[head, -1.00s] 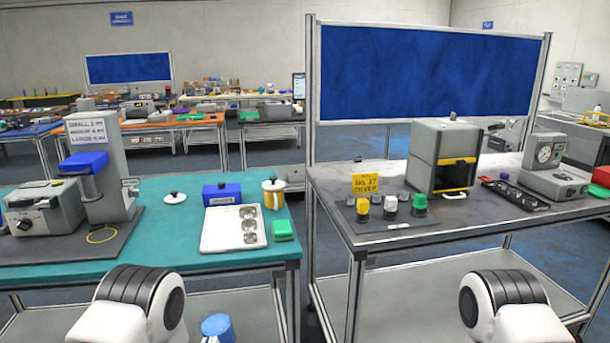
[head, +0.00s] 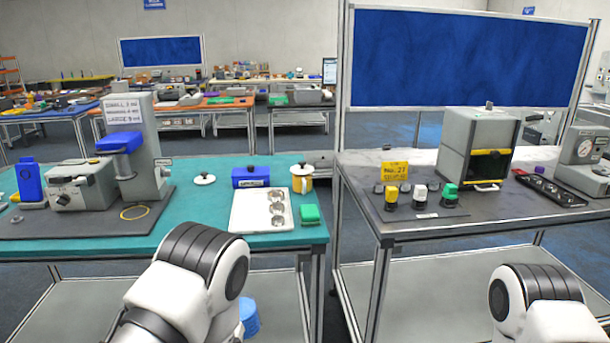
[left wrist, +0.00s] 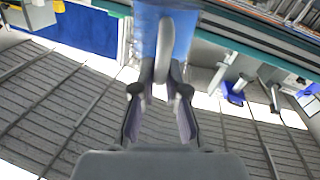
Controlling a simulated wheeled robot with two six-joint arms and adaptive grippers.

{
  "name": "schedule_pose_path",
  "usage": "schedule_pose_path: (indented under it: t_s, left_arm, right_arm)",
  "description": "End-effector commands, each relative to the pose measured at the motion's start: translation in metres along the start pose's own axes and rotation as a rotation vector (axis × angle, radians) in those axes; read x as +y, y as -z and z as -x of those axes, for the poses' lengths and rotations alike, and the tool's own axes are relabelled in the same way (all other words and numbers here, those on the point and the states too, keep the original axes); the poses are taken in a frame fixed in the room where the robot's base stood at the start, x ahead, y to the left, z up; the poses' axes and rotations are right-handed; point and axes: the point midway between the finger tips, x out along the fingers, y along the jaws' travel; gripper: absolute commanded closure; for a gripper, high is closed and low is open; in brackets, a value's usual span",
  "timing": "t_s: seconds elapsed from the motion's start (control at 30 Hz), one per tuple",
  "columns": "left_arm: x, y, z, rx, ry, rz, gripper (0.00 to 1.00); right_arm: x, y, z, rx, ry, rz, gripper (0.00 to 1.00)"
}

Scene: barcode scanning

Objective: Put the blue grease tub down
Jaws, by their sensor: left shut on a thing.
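The blue grease tub (head: 249,316) shows in the head view below the front of the teal table (head: 190,245), partly hidden behind my left arm. In the left wrist view the blurred blue tub (left wrist: 148,28) is straight ahead, with a pale grey handle (left wrist: 164,45) in front of it. My left gripper (left wrist: 160,88) is shut on the handle and holds the tub off the table. The head view hides the left fingers behind the arm. My right arm shows at the lower right, but its gripper is out of view.
Bare teal surface shows around the white lid (head: 204,179). A grey table stands right, beyond a gap.

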Motion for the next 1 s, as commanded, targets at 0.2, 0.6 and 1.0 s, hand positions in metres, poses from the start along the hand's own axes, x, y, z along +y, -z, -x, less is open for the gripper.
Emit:
schedule_pose_path:
  t_s: [0.2,0.6,1.0]
  left_arm:
    - [-0.002,-0.006,0.000,0.000,0.001,0.000,1.00]
    - [-0.034,-0.024,-0.049,0.007,-0.006,0.002,1.00]
    - [-0.130,0.121,-0.128,0.041,0.143,0.005,1.00]
  right_arm:
    - [0.000,0.000,0.000,0.000,0.000,0.000,0.60]
    - [0.000,0.000,0.000,0.000,0.000,0.000,0.60]
    - [0.000,0.000,0.000,0.000,0.000,0.000,0.60]
